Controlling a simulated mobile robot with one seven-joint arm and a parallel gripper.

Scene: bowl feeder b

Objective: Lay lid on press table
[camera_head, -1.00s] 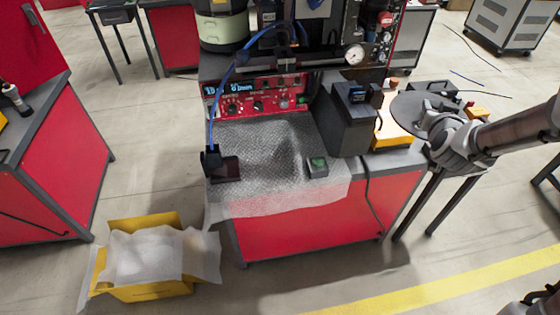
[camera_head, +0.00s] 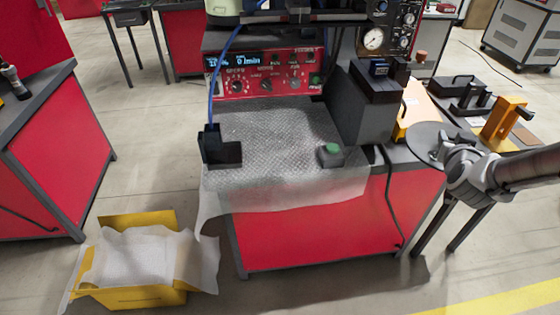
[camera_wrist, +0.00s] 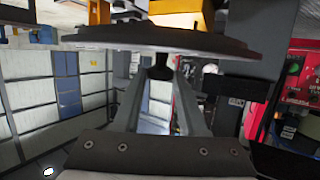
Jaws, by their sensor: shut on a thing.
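The lid (camera_head: 424,138) is a dark grey round disc. My gripper (camera_head: 446,152) is shut on its small knob and holds it at the right end of the press table (camera_head: 320,238). In the wrist view the lid (camera_wrist: 165,39) is seen nearly edge-on, with its knob between the fingertips of my gripper (camera_wrist: 161,73). The press table is a red bench with a grey top. A crinkled translucent sheet (camera_head: 270,135) covers much of its top and hangs over the front edge. I cannot tell whether the lid touches anything besides my gripper.
A dark block with a green button (camera_head: 331,154) and a black bracket (camera_head: 219,148) stand on the sheet. A grey box (camera_head: 362,105) stands between sheet and lid. A red control panel (camera_head: 262,75) is behind. A yellow bin (camera_head: 130,297) is on the floor. The sheet's middle is clear.

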